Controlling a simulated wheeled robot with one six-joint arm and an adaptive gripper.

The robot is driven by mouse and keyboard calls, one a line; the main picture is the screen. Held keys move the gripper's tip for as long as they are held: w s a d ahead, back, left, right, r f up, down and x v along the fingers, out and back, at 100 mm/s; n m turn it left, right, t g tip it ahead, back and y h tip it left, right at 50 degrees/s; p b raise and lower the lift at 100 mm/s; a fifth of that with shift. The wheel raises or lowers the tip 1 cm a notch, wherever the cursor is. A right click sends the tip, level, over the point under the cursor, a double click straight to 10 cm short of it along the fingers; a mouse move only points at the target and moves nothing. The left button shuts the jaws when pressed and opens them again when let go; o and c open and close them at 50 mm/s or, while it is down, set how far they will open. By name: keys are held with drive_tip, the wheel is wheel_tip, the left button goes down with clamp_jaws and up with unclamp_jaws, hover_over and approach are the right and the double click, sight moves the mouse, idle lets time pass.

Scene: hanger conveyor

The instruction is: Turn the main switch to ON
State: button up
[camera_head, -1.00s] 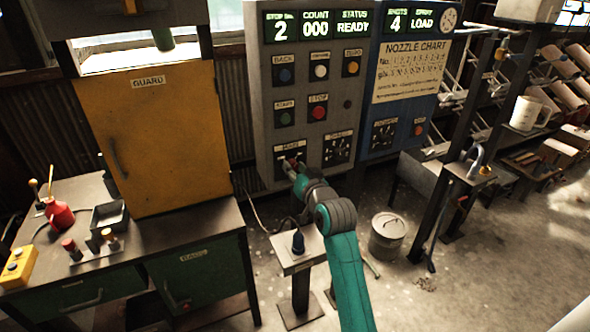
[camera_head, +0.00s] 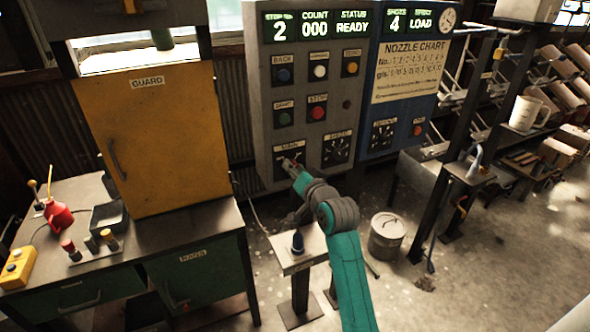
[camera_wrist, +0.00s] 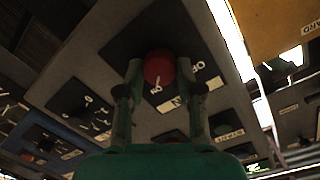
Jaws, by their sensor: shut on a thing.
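The main switch is a red knob (camera_wrist: 159,68) on a black square plate (camera_wrist: 118,45), seen large in the wrist view. In the head view its dark plate (camera_head: 283,157) sits at the lower left of the grey control panel (camera_head: 262,110). My gripper (camera_wrist: 158,80) is shut on the red knob, one finger on each side. It also reaches the switch in the head view (camera_head: 290,164), where the knob is mostly hidden. White lettering shows beside the knob in the wrist view, only partly readable.
A pedestal (camera_head: 290,262) stands below my arm. A metal bucket (camera_head: 386,236) is on the floor. A yellow guard door (camera_head: 150,140) is at left.

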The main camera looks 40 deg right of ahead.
drive_tip(key=shift+f, duration=0.1)
drive_tip(key=o, duration=1.2)
drive_tip(key=shift+c, duration=0.2)
drive_tip(key=v, duration=1.2)
